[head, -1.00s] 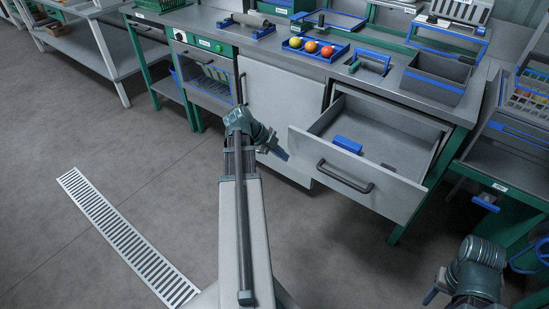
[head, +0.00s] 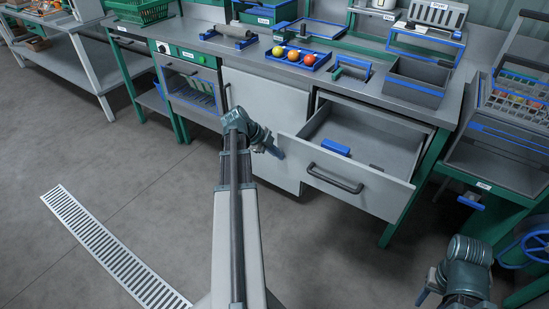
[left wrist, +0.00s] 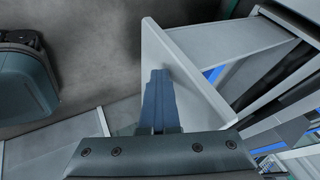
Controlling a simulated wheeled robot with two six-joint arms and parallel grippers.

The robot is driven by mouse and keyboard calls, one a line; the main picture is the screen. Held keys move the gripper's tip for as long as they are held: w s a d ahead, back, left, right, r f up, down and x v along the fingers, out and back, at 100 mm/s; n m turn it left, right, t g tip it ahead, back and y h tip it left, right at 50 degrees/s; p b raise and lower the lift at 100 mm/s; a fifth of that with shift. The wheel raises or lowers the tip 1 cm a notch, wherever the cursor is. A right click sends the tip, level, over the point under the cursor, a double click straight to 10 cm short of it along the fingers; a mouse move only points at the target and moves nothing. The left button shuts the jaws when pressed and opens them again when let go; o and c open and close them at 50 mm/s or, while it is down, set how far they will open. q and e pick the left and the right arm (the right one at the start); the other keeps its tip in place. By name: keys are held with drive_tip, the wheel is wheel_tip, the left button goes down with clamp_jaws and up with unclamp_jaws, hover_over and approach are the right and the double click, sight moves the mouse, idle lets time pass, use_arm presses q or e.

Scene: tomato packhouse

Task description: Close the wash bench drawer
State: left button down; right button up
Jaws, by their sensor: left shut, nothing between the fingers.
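The wash bench drawer (head: 387,196) stands open, pulled out from under the right part of the bench. Its grey front has a dark bar handle (head: 335,179). A blue object (head: 335,147) lies inside. My left gripper (head: 277,152) is shut and empty at the left end of the drawer front. In the left wrist view its blue fingers (left wrist: 158,95) overlap the drawer front panel (left wrist: 185,60); I cannot tell whether they touch it. My right gripper (head: 423,296) is low at the right, its fingers mostly hidden.
A closed cabinet door (head: 265,125) is left of the drawer. The bench top holds a blue tray (head: 318,61) of tomatoes and a grey bin (head: 416,83). A green-framed stand (head: 498,165) is close on the right. The floor is clear around the drain grate (head: 110,245).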

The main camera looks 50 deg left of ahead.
sight(316, 113)
use_arm(q)
drive_tip(key=w+a, duration=0.2)
drive_tip(key=w, duration=0.7)
drive_tip(key=w+a, duration=0.2)
drive_tip(key=w, duration=0.7)
drive_tip(key=w+a, duration=0.2)
drive_tip(key=w, duration=0.7)
drive_tip(key=shift+w+a, duration=0.4)
drive_tip(key=shift+w, duration=0.4)
